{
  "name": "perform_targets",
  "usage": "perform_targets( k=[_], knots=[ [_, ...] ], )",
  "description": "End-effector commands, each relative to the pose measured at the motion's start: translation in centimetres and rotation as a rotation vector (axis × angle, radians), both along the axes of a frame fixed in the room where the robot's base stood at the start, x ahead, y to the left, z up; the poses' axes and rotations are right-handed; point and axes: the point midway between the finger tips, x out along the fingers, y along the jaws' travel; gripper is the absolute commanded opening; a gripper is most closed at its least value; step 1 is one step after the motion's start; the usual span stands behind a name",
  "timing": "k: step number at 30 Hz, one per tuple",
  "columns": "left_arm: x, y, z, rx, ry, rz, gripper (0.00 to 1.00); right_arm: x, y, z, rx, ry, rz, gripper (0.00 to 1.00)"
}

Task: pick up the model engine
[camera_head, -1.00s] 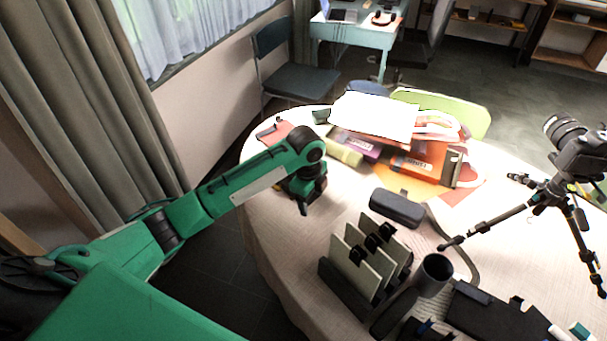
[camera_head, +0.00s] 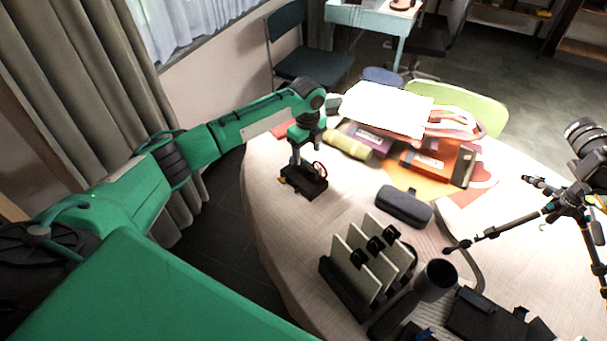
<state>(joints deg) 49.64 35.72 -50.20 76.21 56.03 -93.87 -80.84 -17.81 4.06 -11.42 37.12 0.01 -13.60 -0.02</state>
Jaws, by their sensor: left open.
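The model engine (camera_head: 311,188) is a small dark piece with a flat black base, a red-rimmed wheel and a yellowish bit at its left. It stands on the cloth near the left edge of the round table (camera_head: 265,215). My left gripper (camera_head: 297,163) points down right over the engine, with its open jaws at the engine's upper part. The gripper hides part of the engine's back and top. I cannot tell whether the fingers touch it. My right gripper is not in view.
A dark case (camera_head: 404,206), a rack with upright panels (camera_head: 365,265) and a dark cup (camera_head: 436,280) stand to the right and front. Papers (camera_head: 385,108), books and a yellow-green roll (camera_head: 348,144) lie behind. A camera tripod (camera_head: 565,205) stands at the right.

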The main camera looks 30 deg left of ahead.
Motion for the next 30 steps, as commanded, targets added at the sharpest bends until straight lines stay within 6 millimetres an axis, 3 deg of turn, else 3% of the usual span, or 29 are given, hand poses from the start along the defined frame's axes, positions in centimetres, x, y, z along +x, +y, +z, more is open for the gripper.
perform_targets(
  k=[5, 15, 22, 23, 30],
  knots=[
    [-0.1, 0.0, -1.1, -0.001, 0.0, -0.001, 0.63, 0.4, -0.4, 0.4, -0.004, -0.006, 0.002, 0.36],
    [-0.5, 0.2, -5.5, 0.0, 0.001, 0.0, 0.63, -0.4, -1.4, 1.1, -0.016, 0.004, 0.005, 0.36],
    [-0.4, 0.2, -5.7, 0.0, -0.001, -0.001, 0.63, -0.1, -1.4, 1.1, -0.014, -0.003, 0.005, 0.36],
    [-0.4, 0.2, -5.7, 0.0, -0.001, 0.0, 0.61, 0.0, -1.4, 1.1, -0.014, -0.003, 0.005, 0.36],
    [-0.4, 0.2, -5.7, 0.0, -0.001, 0.0, 0.14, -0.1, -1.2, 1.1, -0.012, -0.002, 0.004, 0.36]
  ],
)
